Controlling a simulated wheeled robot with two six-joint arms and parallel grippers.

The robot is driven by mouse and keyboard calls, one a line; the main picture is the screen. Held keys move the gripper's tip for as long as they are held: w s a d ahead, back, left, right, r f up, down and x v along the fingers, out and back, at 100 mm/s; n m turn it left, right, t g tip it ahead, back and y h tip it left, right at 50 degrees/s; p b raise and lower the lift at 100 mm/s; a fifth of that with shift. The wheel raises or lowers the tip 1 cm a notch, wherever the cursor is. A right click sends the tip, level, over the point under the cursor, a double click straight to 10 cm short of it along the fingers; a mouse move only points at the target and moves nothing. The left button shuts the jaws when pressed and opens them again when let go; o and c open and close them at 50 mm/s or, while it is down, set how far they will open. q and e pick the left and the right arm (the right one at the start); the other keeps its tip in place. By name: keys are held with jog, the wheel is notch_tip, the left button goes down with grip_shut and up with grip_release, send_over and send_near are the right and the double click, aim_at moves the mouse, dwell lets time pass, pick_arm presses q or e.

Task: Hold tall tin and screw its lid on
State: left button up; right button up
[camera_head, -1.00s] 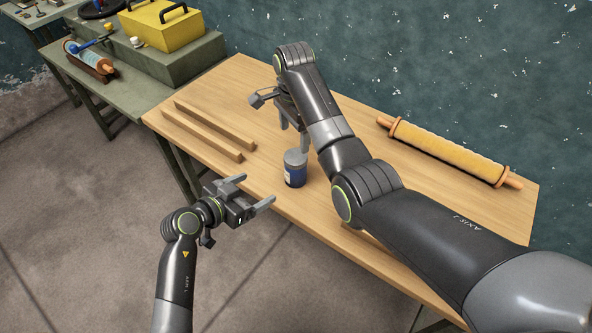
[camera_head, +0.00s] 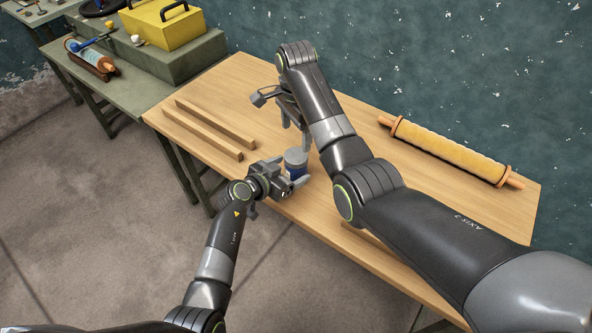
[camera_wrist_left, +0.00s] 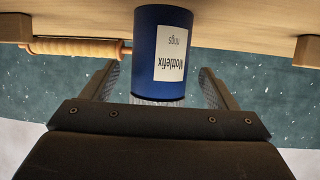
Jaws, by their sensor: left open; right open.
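The tall tin (camera_head: 298,171) stands upright near the front edge of the wooden table; it is blue with a grey top (camera_head: 296,155). In the left wrist view, which is upside down, the tin (camera_wrist_left: 147,50) shows a white "Mottlefix" label and a pale ribbed band (camera_wrist_left: 157,100) at its top end. I cannot tell whether this is the lid or how it is seated. My left gripper (camera_head: 291,173) is open, with a finger on each side of the tin. In the wrist view gaps show beside both fingers. My right gripper (camera_head: 294,133) is open, pointing down just above the tin's top.
The wooden table (camera_head: 230,95) carries two wooden strips (camera_head: 208,130) at left and a yellow roller (camera_head: 450,153) at back right. A green bench (camera_head: 90,60) with a yellow box (camera_head: 163,23) stands at far left. My right arm covers the table's middle.

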aim_at(296, 155)
pick_arm(q)
jog(key=shift+x, duration=1.95)
grip_shut()
pick_arm(e)
jog(key=n, duration=0.9)
jog(key=shift+f, duration=4)
